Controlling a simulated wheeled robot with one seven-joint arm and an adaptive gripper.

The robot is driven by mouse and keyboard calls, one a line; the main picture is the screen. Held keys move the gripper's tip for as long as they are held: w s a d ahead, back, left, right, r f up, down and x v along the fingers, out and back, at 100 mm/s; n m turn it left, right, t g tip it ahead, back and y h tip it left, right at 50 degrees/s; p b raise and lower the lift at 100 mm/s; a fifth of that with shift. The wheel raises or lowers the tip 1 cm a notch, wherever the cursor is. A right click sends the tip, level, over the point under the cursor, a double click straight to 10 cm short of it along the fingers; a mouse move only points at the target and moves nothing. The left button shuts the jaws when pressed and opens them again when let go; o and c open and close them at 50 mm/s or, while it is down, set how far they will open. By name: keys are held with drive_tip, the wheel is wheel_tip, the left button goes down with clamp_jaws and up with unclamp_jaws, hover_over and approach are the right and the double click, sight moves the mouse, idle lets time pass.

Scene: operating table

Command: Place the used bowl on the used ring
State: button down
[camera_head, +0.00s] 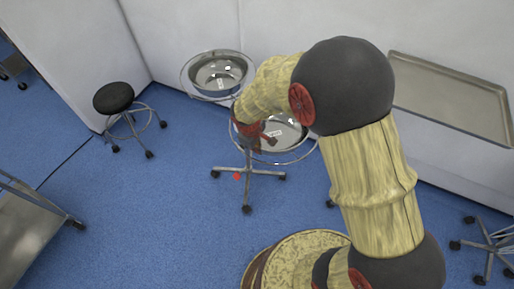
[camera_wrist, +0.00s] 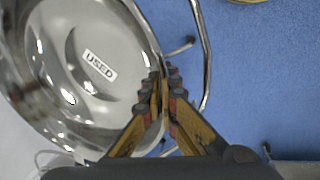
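The used bowl (camera_wrist: 70,75) is shiny metal with a white "USED" label inside and fills the left of the wrist view. In the head view the bowl (camera_head: 287,134) shows at the right side of the stand, partly hidden by my arm. My gripper (camera_wrist: 164,92) has its fingers on both sides of the bowl's rim, closed on it; it also shows in the head view (camera_head: 254,138). The metal ring (camera_head: 300,159) curves around and below the bowl. I cannot tell whether the bowl touches it.
A second metal bowl (camera_head: 217,74) sits in the stand's left ring. The stand's wheeled base (camera_head: 247,173) is below. A black stool (camera_head: 114,97) stands left, a metal tray table (camera_head: 452,97) right by the wall.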

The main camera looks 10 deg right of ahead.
drive_tip(key=c, duration=2.6)
unclamp_jaws()
drive_tip(key=shift+f, duration=0.1)
drive_tip(key=o, duration=0.6)
drive_tip(key=shift+c, duration=0.2)
drive_tip(key=s+d+r+m+t+p, duration=0.15)
drive_tip(key=s+r, duration=0.25)
drive_tip(key=r, duration=0.9)
drive_tip(key=s+d+r+m+p, duration=0.2)
drive_tip(key=s+d+r+m, duration=0.1)
drive_tip(key=r, duration=0.9)
drive_tip(key=s+d+r+m+t+y, duration=0.1)
drive_tip(key=s+d+r+m, duration=0.1)
drive_tip(key=s+r, duration=0.3)
drive_tip(key=s+d+r+m+t, duration=0.1)
drive_tip(key=s+d+r+m, duration=0.1)
drive_tip(key=s, duration=0.7)
wheel_tip(320, 180, up, 3)
drive_tip(key=shift+s+d+f+m+y, duration=0.15)
drive_tip(key=shift+s+m+y, duration=0.05)
drive_tip(key=shift+m+y, duration=0.25)
